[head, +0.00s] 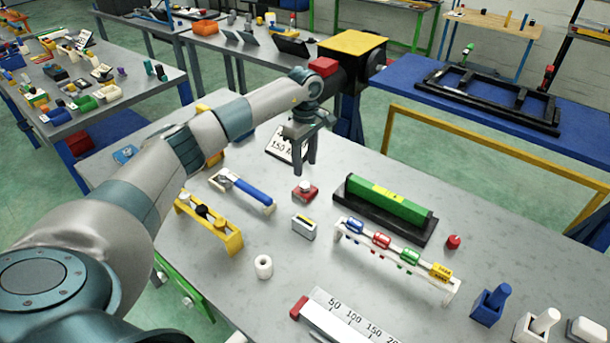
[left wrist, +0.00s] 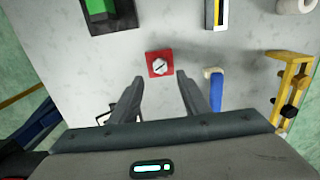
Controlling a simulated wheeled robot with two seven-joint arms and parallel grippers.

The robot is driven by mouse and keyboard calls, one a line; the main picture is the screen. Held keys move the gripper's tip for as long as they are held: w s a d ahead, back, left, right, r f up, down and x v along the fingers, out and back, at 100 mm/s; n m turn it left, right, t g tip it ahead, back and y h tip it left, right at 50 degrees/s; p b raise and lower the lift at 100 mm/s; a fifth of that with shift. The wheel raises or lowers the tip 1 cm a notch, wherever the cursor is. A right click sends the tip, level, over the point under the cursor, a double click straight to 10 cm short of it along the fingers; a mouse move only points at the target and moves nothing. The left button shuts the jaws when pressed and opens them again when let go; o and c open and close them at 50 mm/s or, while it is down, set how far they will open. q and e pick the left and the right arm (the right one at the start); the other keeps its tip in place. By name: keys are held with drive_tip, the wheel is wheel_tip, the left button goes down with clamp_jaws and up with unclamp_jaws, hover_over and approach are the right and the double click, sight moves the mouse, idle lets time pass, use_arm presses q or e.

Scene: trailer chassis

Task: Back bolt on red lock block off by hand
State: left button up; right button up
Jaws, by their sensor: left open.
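The red lock block (head: 305,194) sits on the grey table in the middle of the head view. A pale round bolt (head: 305,186) stands on top of it. In the left wrist view the red lock block (left wrist: 151,71) is just beyond the fingertips, and the bolt head (left wrist: 160,65) shows a dark slot line. My left gripper (head: 305,170) is open and empty, pointing down behind and above the block. In the left wrist view its two fingers (left wrist: 160,77) are spread, with the block between and ahead of their tips. My right gripper is not in view.
A blue-handled tool (head: 252,189) lies left of the block, near a yellow rack (head: 210,222). A small grey box (head: 304,227) is in front. A green bar in a black tray (head: 432,232) and a white rack (head: 342,232) with coloured padlocks stand to the right.

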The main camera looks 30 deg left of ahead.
sight(305, 184)
use_arm(q)
wheel_tip(305, 184, down, 7)
drive_tip(key=shift+f+p, duration=0.15)
drive_tip(key=shift+p, duration=1)
drive_tip(key=shift+c, duration=0.7)
drive_tip(key=c, duration=0.9)
